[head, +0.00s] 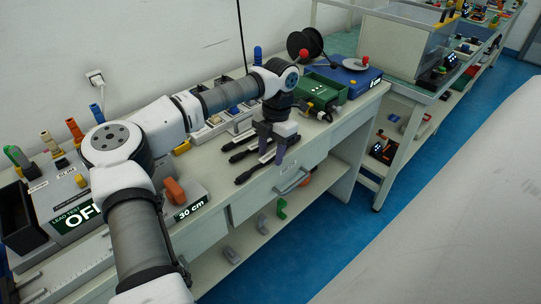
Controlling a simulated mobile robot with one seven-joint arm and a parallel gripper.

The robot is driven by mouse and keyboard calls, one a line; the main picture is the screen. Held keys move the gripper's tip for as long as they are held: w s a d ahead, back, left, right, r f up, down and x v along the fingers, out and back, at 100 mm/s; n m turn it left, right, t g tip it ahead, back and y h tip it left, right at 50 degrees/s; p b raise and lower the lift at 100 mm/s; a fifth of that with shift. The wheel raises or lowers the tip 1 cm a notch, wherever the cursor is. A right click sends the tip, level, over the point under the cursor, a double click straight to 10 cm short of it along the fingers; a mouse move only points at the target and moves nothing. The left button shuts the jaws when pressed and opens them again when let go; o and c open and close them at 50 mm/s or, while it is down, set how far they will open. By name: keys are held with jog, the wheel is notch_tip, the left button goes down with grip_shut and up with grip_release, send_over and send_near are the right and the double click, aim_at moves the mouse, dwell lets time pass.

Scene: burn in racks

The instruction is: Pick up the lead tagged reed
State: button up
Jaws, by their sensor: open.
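At the left stands a grey box (68,196) marked LEAD TEST and OFF. Around it stand colored plug-like pieces: green (17,157), orange (74,130), blue (97,112) and yellow (48,141).
An orange block (174,192) sits by a 30 cm label (190,211). A green box (325,92), a blue case (347,76) and a black spool (305,43) stand at the bench's far end. Loose parts lie on the lower shelf. Blue floor (415,165) is open to the right.

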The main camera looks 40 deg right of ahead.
aim_at(271, 154)
grip_shut()
jog(key=shift+r, duration=0.15)
notch_tip(271, 154, up, 20)
jog(key=b, duration=0.1)
dwell(0.6)
